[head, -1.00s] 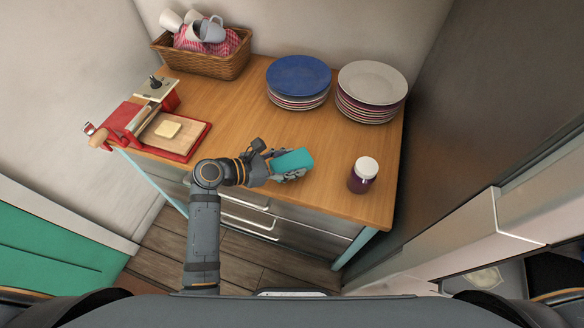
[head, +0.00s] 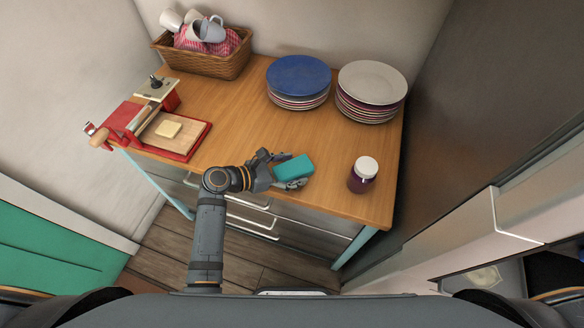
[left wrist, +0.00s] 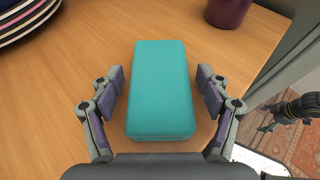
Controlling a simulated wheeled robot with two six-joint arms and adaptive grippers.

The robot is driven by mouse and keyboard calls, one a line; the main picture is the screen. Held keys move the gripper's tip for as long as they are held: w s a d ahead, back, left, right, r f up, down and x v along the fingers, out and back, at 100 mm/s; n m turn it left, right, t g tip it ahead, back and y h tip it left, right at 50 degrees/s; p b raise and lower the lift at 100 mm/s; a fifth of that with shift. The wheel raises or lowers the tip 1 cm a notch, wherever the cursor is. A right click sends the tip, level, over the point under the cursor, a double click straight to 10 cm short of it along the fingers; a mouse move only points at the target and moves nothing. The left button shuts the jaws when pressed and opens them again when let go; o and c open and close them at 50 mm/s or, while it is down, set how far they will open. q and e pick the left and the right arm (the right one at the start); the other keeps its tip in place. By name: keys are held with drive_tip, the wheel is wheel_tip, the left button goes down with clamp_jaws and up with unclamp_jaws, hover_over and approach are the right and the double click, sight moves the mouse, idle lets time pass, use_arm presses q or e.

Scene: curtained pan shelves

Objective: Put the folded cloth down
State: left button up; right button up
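The folded cloth (head: 293,168) is a teal block lying on the wooden counter near its front edge. It also shows in the left wrist view (left wrist: 161,88), lying between the two fingers with a gap on each side. My left gripper (head: 277,170) is open around the near end of the cloth, and its fingers (left wrist: 162,88) do not touch it. The underside of the cloth is hidden.
A dark jar with a white lid (head: 363,174) stands right of the cloth. Plate stacks (head: 298,82) (head: 372,91) and a basket of mugs (head: 203,62) stand at the back. A red tray with a board (head: 170,138) is at left. The counter's middle is clear.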

use_arm(q)
drive_tip(key=v, duration=1)
drive_tip(key=shift+s+a+r+b, duration=0.1)
drive_tip(key=shift+s+a+b, duration=0.15)
drive_tip(key=shift+b, duration=0.1)
drive_tip(key=shift+s+a+r, duration=0.25)
drive_tip(key=shift+a+r, duration=0.15)
drive_tip(key=shift+a, duration=0.2)
